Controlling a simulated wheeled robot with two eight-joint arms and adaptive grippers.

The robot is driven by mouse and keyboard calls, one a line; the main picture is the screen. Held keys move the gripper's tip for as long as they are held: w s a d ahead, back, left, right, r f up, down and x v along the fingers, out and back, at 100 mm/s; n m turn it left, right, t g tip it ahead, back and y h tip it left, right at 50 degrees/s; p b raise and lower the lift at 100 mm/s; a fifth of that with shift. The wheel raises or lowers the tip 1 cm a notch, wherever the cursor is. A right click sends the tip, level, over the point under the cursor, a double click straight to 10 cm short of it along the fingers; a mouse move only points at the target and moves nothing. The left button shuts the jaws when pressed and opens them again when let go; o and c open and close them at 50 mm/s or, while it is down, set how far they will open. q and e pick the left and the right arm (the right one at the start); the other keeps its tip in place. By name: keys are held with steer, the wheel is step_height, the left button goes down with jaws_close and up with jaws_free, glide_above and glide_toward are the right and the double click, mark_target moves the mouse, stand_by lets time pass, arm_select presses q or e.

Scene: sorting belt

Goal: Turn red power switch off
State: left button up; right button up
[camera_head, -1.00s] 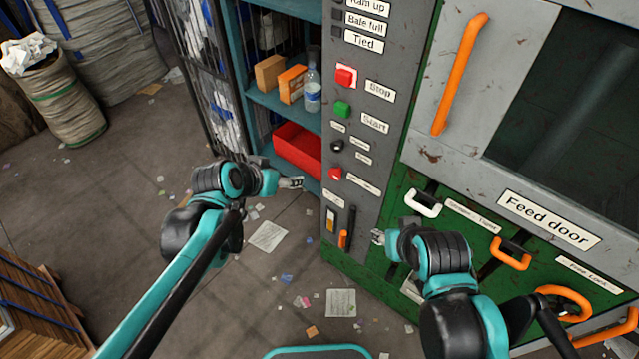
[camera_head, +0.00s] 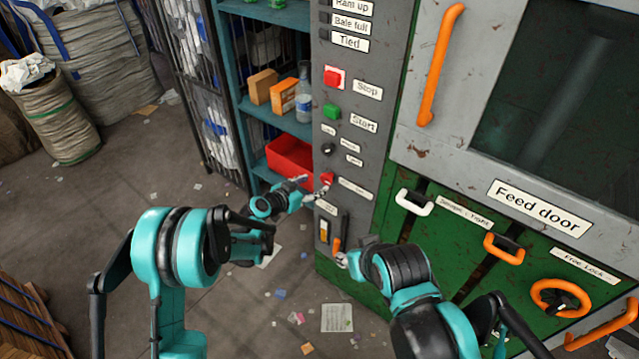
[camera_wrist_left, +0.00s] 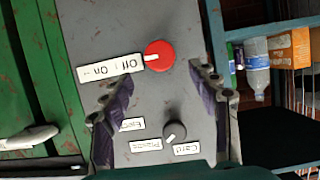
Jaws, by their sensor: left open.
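The red power switch (camera_head: 327,179) is a round knob on the grey control panel, below a dark knob. In the left wrist view, the red switch (camera_wrist_left: 160,54) carries a pale pointer towards its "Off : On" label (camera_wrist_left: 110,67). My left gripper (camera_head: 313,188) is open in front of the panel at the switch. In the wrist view its fingers (camera_wrist_left: 160,84) stand wide apart, with the switch just beyond and between their tips; I see no grip on it. My right gripper (camera_head: 342,260) is low at the panel, near an orange-handled lever (camera_head: 337,242); its jaw state is unclear.
Close above sit a dark selector knob (camera_head: 327,149), a green start button (camera_head: 331,112) and a red stop button (camera_head: 333,77). A shelf with a red bin (camera_head: 288,157) and a bottle (camera_head: 304,100) stands left. The feed door's handle (camera_head: 440,65) is right.

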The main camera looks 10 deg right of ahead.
mark_target(325, 179)
arm_select(q)
steer(key=b+x, duration=0.1)
steer(key=x, duration=0.4)
steer(key=shift+w+d+f+b, duration=0.1)
steer(key=shift+d+f+b, duration=0.15)
steer(key=shift+b, duration=0.15)
steer(key=shift+w+d+f, duration=0.1)
steer(key=shift+w+d, duration=0.2)
steer(key=shift+c, duration=0.4)
steer(key=c, duration=1)
